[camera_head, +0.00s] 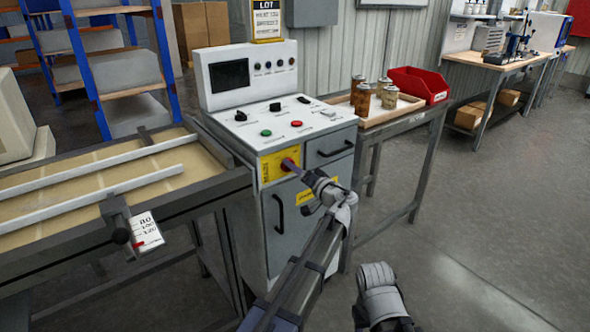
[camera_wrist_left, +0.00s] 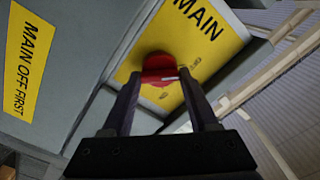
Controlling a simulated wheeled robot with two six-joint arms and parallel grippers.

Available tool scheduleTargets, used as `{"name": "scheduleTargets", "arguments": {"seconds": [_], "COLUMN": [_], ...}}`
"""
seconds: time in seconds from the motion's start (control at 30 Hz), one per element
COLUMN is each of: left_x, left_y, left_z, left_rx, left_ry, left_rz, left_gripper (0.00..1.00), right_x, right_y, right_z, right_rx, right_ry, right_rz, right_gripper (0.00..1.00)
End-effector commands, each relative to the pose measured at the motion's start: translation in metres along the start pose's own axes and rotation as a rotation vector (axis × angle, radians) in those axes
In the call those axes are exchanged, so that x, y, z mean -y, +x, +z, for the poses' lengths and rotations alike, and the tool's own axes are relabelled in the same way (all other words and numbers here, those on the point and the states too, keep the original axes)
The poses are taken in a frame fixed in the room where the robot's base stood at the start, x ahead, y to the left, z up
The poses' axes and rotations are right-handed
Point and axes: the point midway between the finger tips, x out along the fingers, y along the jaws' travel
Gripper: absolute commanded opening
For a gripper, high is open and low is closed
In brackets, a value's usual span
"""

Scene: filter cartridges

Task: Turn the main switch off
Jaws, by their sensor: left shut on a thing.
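The main switch (camera_head: 289,164) is a red knob on a yellow plate (camera_head: 270,168) on the front of the grey control cabinet. In the left wrist view the red main switch (camera_wrist_left: 158,68) sits on the yellow plate (camera_wrist_left: 205,30) marked MAIN, with a pale mark on the knob. My left gripper (camera_head: 296,168) reaches the knob from the right. In the left wrist view its two dark fingers (camera_wrist_left: 163,88) stand on either side of the knob, shut on it, and partly hide it. My right gripper (camera_head: 378,280) shows low in the head view; its fingers are unclear.
The cabinet's sloped top (camera_head: 285,122) carries green and red buttons and black knobs. A conveyor bench (camera_head: 215,192) stands left. A side table (camera_head: 395,128) at right holds jars (camera_head: 362,100) and a red bin (camera_head: 418,84). The floor at right is clear.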

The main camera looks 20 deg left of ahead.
Motion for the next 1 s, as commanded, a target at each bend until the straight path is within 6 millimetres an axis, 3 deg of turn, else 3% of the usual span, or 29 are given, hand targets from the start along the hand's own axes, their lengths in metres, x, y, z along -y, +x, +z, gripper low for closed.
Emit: {"name": "scheduleTargets", "arguments": {"seconds": [0.63, 0.67, 0.9, 1.0], "left_x": [-0.0002, -0.0002, -0.0001, 0.0], "left_y": [-0.0008, -0.0008, -0.0004, -0.0003], "left_z": [0.0011, 0.0011, 0.0006, 0.0004], "left_rx": [0.003, 0.003, 0.002, 0.001], "left_ry": [-0.045, -0.045, -0.043, -0.043], "left_rz": [0.002, 0.002, 0.001, 0.001], "left_gripper": [0.04, 0.62, 0.88, 0.88], "right_x": [0.0, 0.0, 0.0, 0.0], "right_y": [0.0001, 0.0001, 0.0, 0.0], "right_z": [0.0, 0.0, 0.0, 0.0], "right_rx": [0.0, 0.0, 0.0, 0.0], "right_ry": [0.0, 0.0, 0.0, 0.0], "right_rz": [0.0, 0.0, 0.0, 0.0], "right_gripper": [0.5, 0.5, 0.5, 0.5]}}
